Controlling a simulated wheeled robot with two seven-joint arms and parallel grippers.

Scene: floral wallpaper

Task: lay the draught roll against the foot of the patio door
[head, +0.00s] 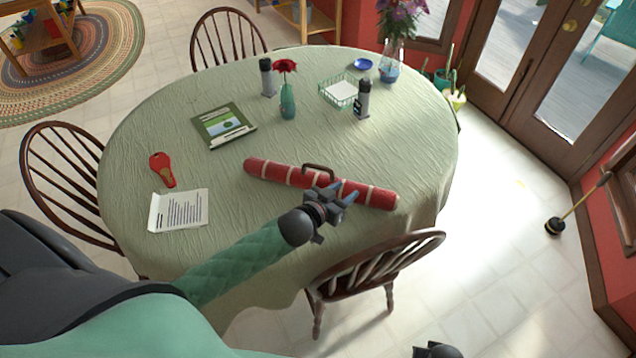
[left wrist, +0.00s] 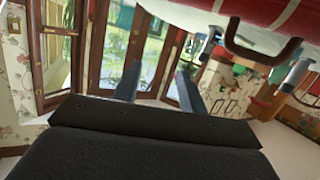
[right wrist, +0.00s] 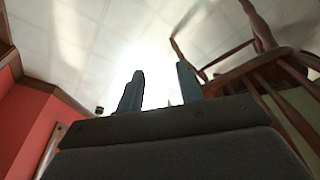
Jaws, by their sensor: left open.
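The draught roll (head: 270,172) is a long red roll with pale bands and a brown handle (head: 318,168), lying on the round table (head: 130,150). In the left wrist view the roll (left wrist: 272,10) and its handle (left wrist: 262,52) fill the upper right. My left gripper (head: 345,192) is open and empty, close to the roll just right of the handle; I cannot tell if it touches. The patio door (head: 530,95) stands at the upper right, with bright floor at its foot. My right gripper (right wrist: 160,85) is open and empty, pointing over the floor.
A wooden chair (head: 375,262) stands at the table's near right side. A broom-like tool (head: 556,224) is near the right wall. Potted plants (head: 455,97) stand left of the door. The table also holds a book (head: 223,126), vases and a wire basket. Floor by the door is clear.

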